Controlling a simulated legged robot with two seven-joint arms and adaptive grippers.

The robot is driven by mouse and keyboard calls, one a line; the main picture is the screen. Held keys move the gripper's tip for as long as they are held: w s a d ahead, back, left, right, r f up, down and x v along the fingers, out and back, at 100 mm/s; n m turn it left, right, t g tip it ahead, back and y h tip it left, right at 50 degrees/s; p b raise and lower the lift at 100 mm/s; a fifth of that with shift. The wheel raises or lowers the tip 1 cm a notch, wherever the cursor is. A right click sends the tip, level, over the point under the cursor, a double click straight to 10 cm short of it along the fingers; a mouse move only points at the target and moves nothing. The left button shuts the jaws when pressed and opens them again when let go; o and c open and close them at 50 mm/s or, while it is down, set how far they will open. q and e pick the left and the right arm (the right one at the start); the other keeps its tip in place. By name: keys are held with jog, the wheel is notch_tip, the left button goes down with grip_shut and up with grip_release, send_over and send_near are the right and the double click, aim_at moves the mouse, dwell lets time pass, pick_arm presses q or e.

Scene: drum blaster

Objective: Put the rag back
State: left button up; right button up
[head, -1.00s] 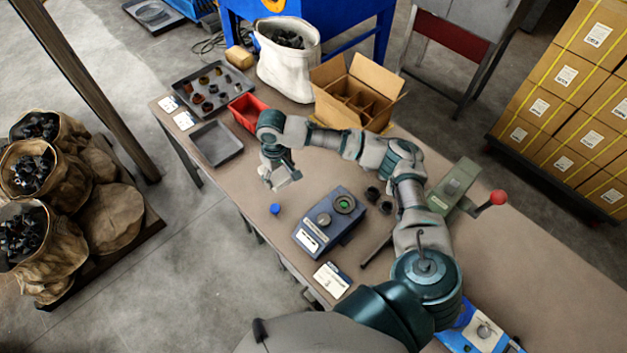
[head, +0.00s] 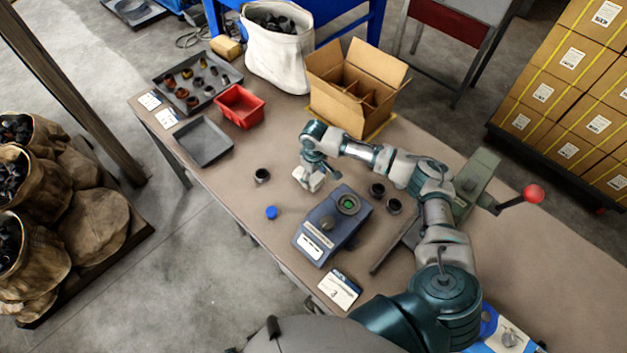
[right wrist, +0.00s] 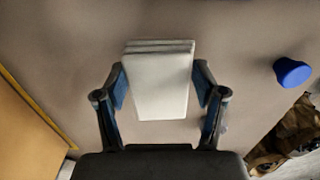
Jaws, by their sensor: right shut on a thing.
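The white folded rag (right wrist: 158,85) sits between the two fingers of my right gripper (right wrist: 162,88) in the right wrist view. The gripper is shut on it. In the head view my right gripper (head: 311,172) points down over the workbench (head: 235,170), with the pale rag (head: 316,183) at its tips. It is just behind the blue-grey gauge box (head: 333,225), to the right of a small dark cup (head: 262,175). I cannot tell whether the rag touches the bench. My left gripper is not in view.
A blue cap (head: 271,212) lies at the bench's front edge. Dark rings (head: 377,190) lie right of the gauge box. An open cardboard box (head: 338,105), a red bin (head: 240,106) and a grey tray (head: 203,142) stand behind. A red-knobbed lever press (head: 477,180) is at right.

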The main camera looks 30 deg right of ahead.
aim_at(316, 176)
jog(key=f, duration=0.1)
jog(key=d+f, duration=0.1)
jog(key=f, duration=0.1)
jog(key=shift+d, duration=0.15)
jog(key=o, duration=0.9)
jog(key=shift+a, duration=0.2)
jog(key=shift+o, duration=0.6)
jog(key=shift+a+r, duration=0.1)
jog(key=shift+a, duration=0.05)
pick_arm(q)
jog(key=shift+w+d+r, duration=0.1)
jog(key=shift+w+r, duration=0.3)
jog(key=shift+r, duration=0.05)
pick_arm(e)
jog(key=shift+a+r, duration=0.1)
jog(key=shift+a, duration=0.1)
jog(key=shift+r, duration=0.2)
notch_tip(316, 176, up, 11)
jog(key=shift+w+d+f+p, duration=0.1)
jog(key=shift+d+f+p, duration=0.1)
jog(key=shift+p, duration=0.55)
jog(key=shift+a+r, duration=0.15)
jog(key=shift+r, duration=0.35)
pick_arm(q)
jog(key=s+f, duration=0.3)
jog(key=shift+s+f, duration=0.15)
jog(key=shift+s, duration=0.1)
